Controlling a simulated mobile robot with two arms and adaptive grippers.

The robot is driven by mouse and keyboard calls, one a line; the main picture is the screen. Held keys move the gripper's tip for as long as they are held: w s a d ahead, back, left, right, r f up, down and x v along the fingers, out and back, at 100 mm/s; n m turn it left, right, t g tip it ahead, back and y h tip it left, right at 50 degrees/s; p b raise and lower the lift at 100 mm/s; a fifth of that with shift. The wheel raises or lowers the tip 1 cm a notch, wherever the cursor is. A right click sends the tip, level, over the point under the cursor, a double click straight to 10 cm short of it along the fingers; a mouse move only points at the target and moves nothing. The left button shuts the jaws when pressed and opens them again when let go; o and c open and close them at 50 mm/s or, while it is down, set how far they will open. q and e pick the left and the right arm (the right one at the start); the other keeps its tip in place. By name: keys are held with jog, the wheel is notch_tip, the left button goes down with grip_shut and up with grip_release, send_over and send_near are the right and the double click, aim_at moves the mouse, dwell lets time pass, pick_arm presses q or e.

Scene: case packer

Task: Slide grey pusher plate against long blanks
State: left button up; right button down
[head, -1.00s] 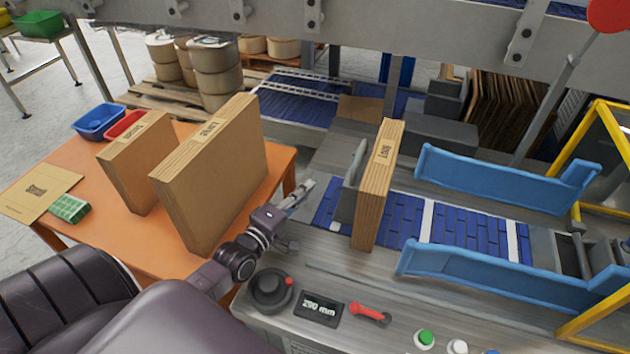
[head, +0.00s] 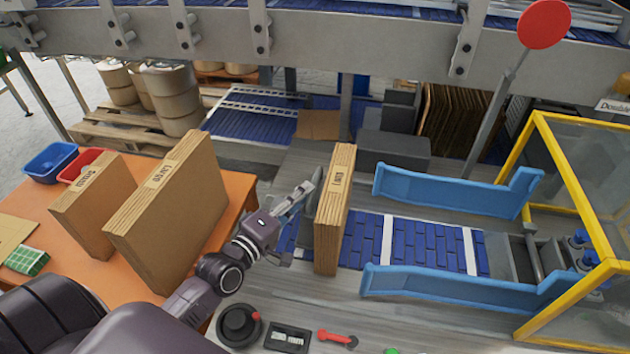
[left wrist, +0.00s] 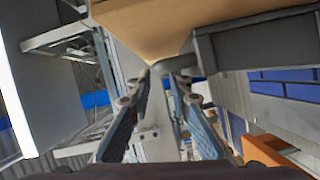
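The long blanks (head: 335,215) stand upright as a tan stack at the left end of the blue conveyor. The grey pusher plate (head: 318,178) stands along their left side, mostly hidden behind my gripper and the blanks. My left gripper (head: 303,205) is beside the plate on its left. In the left wrist view my two fingers (left wrist: 165,75) are apart. A grey part (left wrist: 205,55), probably the plate or its mount, is close to the right fingertip, with tan cardboard above. I cannot tell whether they touch. My right gripper is out of view.
Small blanks (head: 95,205) and large blanks (head: 170,215) stand on the orange table (head: 235,190) at left. Blue rails (head: 450,190) flank the conveyor (head: 420,243). A dial (head: 239,326) and red lever (head: 337,339) are on the near panel. A yellow-framed guard (head: 535,150) is at right.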

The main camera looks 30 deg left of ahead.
aim_at(314, 182)
pick_arm(q)
jog(key=shift+w+d+f, duration=0.1)
jog(key=shift+w+d, duration=0.1)
jog(key=shift+w, duration=1.15)
jog(key=shift+w+d+f, duration=0.1)
jog(key=shift+w+d, duration=0.05)
jog(key=shift+w, duration=1.15)
jog(key=shift+c, duration=0.4)
grip_shut()
